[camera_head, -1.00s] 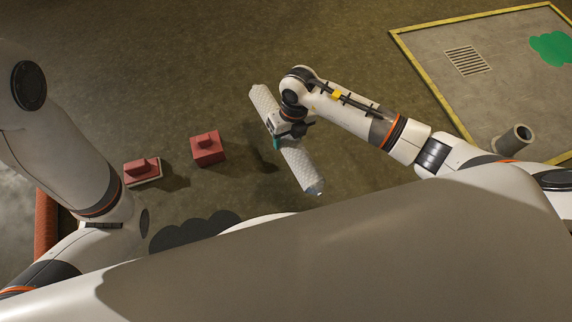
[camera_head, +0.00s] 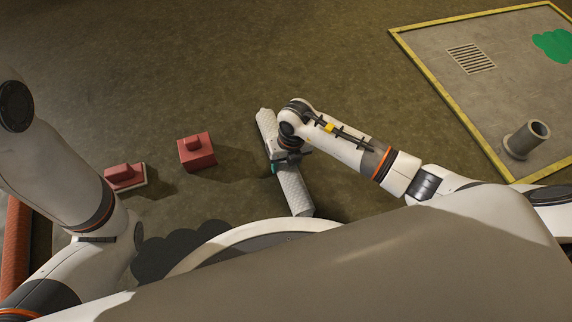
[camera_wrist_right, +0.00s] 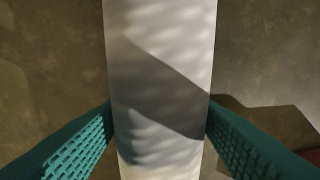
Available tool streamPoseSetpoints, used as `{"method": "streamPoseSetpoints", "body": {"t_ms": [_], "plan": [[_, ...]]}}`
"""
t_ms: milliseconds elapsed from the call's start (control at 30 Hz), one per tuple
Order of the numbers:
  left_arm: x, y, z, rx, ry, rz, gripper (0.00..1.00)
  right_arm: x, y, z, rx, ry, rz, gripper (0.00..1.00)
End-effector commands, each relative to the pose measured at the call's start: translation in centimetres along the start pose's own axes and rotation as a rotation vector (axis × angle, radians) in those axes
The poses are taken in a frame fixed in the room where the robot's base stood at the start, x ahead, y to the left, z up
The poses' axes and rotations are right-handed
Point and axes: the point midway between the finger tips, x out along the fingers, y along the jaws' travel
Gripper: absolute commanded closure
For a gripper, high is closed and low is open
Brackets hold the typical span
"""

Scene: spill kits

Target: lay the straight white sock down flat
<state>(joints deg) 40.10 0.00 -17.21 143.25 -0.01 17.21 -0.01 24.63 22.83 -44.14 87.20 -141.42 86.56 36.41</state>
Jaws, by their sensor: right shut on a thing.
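The straight white sock (camera_head: 293,190) is a long, pale, quilted tube near the middle of the head view. It runs from upper left to lower right, with its near end close to my base. My right gripper (camera_head: 277,164) is shut around its middle. In the right wrist view the sock (camera_wrist_right: 160,50) runs top to bottom between the two teal fingers (camera_wrist_right: 160,125). I cannot tell whether the sock touches the floor or hangs just above it. My left arm shows at the left, but its gripper is out of view.
Two red blocks with handles, one (camera_head: 197,153) nearer the sock and one (camera_head: 124,177) farther left, sit on the floor. A dark scalloped patch (camera_head: 175,250) lies near my base. At right, a yellow-edged area holds a grate (camera_head: 470,58), green patch (camera_head: 555,45) and grey pipe (camera_head: 525,140).

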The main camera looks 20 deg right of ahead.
Motion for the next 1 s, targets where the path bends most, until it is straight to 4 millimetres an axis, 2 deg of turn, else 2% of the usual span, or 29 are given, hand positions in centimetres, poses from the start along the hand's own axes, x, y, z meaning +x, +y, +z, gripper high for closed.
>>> {"method": "streamPoseSetpoints", "body": {"t_ms": [300,333,433,467,767,867,1000], "plan": [[0.0,0.0,0.0,0.0,-0.001,-0.001,0.64,0.1,0.0,-0.1,0.0,0.002,0.0,0.67],[0.1,0.0,0.0,0.0,-0.001,-0.001,0.64,0.1,0.1,-0.1,0.0,0.001,0.001,0.43],[0.1,0.0,0.0,0.0,-0.001,-0.001,0.64,0.1,0.0,-0.1,0.0,0.001,0.001,0.27],[0.1,0.0,0.0,0.0,-0.001,-0.001,0.64,0.1,0.0,-0.1,0.0,0.001,0.001,0.25],[0.2,0.0,0.0,0.0,-0.001,-0.001,0.64,-0.2,0.0,-0.1,-0.001,0.001,0.0,0.25],[0.9,0.2,-0.3,0.0,0.0,-0.001,0.64,-1.3,0.0,-0.1,-0.001,0.002,0.001,0.25],[2.8,0.6,-1.0,0.0,0.0,0.0,0.64,-4.0,0.0,-0.1,-0.002,0.003,0.003,0.25]]}}
